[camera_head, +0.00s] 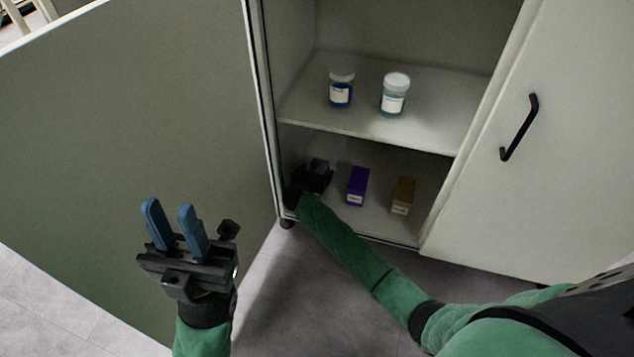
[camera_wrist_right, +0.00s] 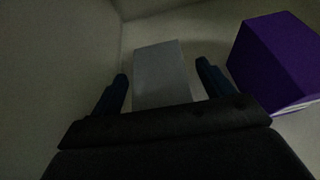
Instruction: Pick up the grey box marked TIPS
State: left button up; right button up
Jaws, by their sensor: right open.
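A grey box (camera_wrist_right: 160,72) lies on the cabinet's lower shelf in the right wrist view, between the two blue fingers of my right gripper (camera_wrist_right: 164,88). The fingers are spread, with a gap on each side of the box, and the gripper's body hides its near end. No marking on it can be read. In the head view my right gripper (camera_head: 318,168) reaches into the lower shelf at its left side and the grey box is hidden behind it. My left gripper (camera_head: 172,222) is open and empty, in front of the open cabinet door.
A purple box (camera_head: 357,186) stands close to the right of my right gripper, and it also shows in the wrist view (camera_wrist_right: 275,62). A brown box (camera_head: 403,195) stands further right. Two jars, one blue (camera_head: 341,88) and one pale (camera_head: 395,94), stand on the upper shelf (camera_head: 430,127). The cabinet's left wall is close.

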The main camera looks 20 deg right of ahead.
jog(key=shift+w+d, duration=0.15)
jog(key=shift+w, duration=0.05)
jog(key=c, duration=1.1)
jog(key=shift+r, duration=0.1)
